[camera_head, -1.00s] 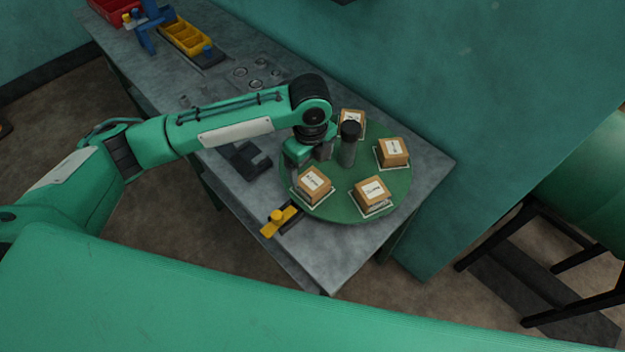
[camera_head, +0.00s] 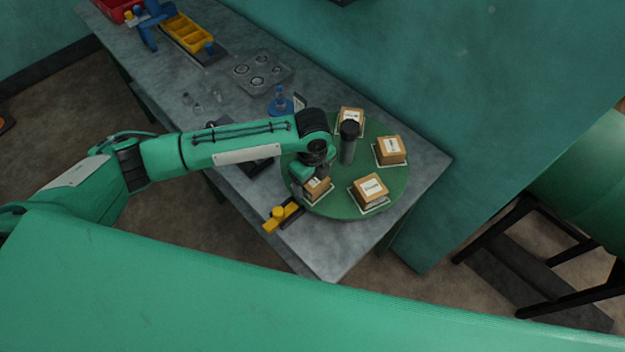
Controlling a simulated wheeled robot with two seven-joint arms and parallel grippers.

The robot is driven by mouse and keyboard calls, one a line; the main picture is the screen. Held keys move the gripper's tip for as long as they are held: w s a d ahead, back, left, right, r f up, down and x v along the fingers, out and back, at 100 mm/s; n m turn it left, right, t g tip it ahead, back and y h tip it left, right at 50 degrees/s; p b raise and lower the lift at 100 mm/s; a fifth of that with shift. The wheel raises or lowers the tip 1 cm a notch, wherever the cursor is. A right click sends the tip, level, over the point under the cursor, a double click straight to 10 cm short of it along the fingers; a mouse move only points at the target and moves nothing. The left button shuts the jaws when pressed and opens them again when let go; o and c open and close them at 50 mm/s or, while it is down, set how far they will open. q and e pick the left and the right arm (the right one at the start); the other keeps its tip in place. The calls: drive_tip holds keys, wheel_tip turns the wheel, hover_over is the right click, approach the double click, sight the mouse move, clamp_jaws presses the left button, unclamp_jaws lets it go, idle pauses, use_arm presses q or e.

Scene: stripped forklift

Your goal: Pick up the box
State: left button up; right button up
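Several small brown cardboard boxes with white labels stand on a round green turntable (camera_head: 346,208) at the near end of the bench. One box (camera_head: 316,189) is at the front left, one (camera_head: 370,190) at the front right, one (camera_head: 391,150) at the right and one (camera_head: 350,120) at the back. My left gripper (camera_head: 312,182) points down over the front-left box and hides part of it. Its fingers are too small and covered to tell whether they are apart or touch the box. My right gripper is not in view.
A dark post (camera_head: 348,145) rises from the turntable's middle, close to my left gripper. A yellow-handled part (camera_head: 281,216) sits at the bench's front edge. A blue item (camera_head: 281,102), a clear tray (camera_head: 262,70) and a yellow bin (camera_head: 187,33) stand farther back.

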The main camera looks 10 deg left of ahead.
use_arm(q)
drive_tip(key=c, duration=0.9)
drive_tip(key=shift+r, duration=0.15)
